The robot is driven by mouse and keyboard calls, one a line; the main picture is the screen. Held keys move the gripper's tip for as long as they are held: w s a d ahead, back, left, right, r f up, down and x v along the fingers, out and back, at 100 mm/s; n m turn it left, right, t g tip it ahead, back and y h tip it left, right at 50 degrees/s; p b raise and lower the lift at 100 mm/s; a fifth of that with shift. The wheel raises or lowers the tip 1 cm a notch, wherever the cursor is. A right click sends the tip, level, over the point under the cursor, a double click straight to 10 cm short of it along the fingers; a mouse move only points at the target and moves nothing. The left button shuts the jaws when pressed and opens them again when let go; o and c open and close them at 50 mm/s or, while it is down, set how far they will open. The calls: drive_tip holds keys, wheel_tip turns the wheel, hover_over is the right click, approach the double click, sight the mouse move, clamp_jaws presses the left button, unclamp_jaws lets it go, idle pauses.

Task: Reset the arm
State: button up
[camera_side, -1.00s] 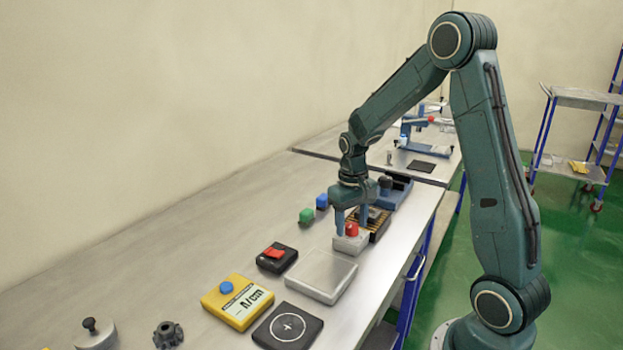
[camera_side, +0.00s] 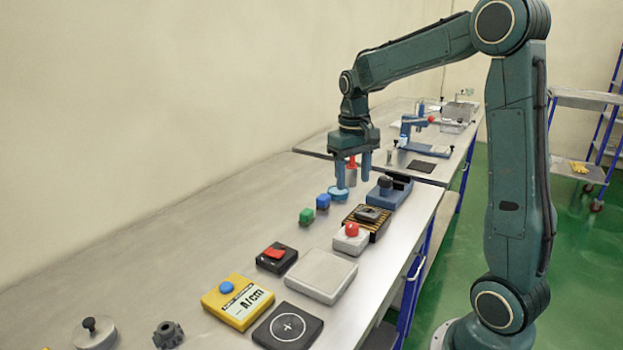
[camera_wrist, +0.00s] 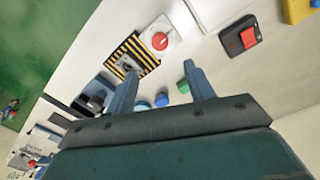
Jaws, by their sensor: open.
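My gripper (camera_side: 353,174) is open and empty, raised above the far part of the bench, with its fingers pointing down. In the side view it hangs in front of a blue round-based thing with a red top (camera_side: 351,171), partly hidden behind the fingers. The wrist view shows the two fingers of my gripper (camera_wrist: 163,90) spread apart with nothing held between them. A white box with a red button (camera_side: 351,238) and a black-and-yellow striped block (camera_side: 367,221) stand on the bench nearer the camera, clear of the fingers.
A blue fixture (camera_side: 389,192) is at right. A grey flat box (camera_side: 320,274), a red-switch box (camera_side: 277,257), a yellow meter (camera_side: 238,302) and a black pad (camera_side: 288,327) lie nearer.

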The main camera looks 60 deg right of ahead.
drive_tip(key=shift+r, duration=0.55)
drive_tip(key=shift+a, duration=0.1)
drive_tip(key=s+a+r+n+t, duration=0.3)
drive_tip(key=s+a+n+t, duration=0.2)
drive_tip(key=s+a, duration=1.1)
drive_tip(key=shift+s+a+t, duration=0.2)
drive_tip(key=shift+a+t, duration=0.2)
drive_tip(key=shift+a, duration=0.35)
